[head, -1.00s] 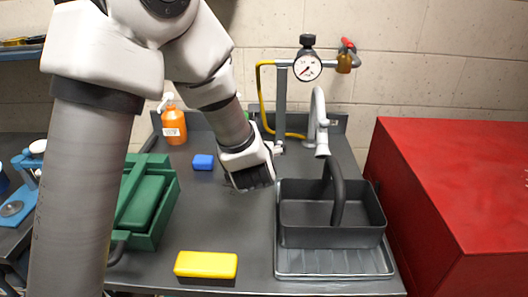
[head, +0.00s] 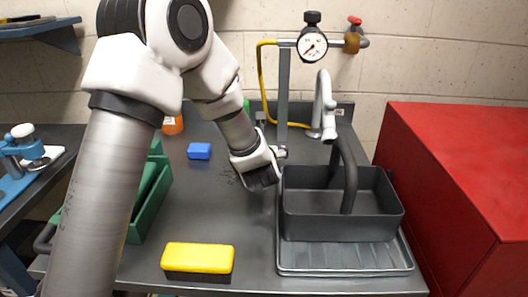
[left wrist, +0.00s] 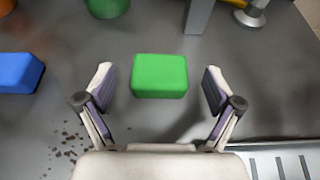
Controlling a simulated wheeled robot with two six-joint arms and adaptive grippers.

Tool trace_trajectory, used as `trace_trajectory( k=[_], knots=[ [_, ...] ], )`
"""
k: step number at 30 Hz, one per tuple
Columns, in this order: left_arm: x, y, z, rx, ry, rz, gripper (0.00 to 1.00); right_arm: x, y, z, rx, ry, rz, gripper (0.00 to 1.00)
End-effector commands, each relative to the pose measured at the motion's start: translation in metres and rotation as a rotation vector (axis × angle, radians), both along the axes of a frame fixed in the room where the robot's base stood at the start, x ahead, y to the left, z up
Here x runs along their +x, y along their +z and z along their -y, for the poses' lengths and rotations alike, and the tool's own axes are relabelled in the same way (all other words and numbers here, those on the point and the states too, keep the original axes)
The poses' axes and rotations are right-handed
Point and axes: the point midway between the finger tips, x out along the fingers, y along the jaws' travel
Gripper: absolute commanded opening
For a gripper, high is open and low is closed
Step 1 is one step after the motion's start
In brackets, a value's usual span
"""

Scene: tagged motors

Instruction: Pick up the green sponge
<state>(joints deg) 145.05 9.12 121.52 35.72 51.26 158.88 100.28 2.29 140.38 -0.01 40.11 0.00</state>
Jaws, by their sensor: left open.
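The green sponge (left wrist: 160,76) lies on the grey worktop in the left wrist view, centred ahead of my left gripper (left wrist: 158,88). The gripper's two fingers are spread on either side of it, with a gap to each, and it is open and empty. In the head view, the left gripper (head: 274,153) points away from me over the worktop and hides nearly all of the sponge. My right gripper is not in view.
A blue block (head: 199,151) lies left of the gripper, and a yellow-topped sponge (head: 198,258) near the front edge. A dark caddy (head: 340,222) stands on a ribbed tray (head: 345,267) to the right. A gauge stand (head: 282,95) and tap (head: 325,105) rise behind.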

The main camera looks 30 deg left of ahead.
Motion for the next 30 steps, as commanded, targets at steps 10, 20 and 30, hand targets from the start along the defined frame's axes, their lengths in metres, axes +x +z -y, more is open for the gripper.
trace_trajectory(
  k=[10, 20, 30],
  knots=[
    [0.0163, -0.0082, -0.0101, 0.000, -0.001, -0.001, 0.92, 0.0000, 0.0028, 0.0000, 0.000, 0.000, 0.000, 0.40],
    [0.0161, -0.0082, -0.0100, 0.000, 0.000, -0.001, 0.43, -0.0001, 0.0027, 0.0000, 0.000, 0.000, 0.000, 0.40],
    [0.0162, 0.0010, -0.0100, -0.001, 0.000, 0.000, 0.43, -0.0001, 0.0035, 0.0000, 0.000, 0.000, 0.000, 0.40]
  ],
)
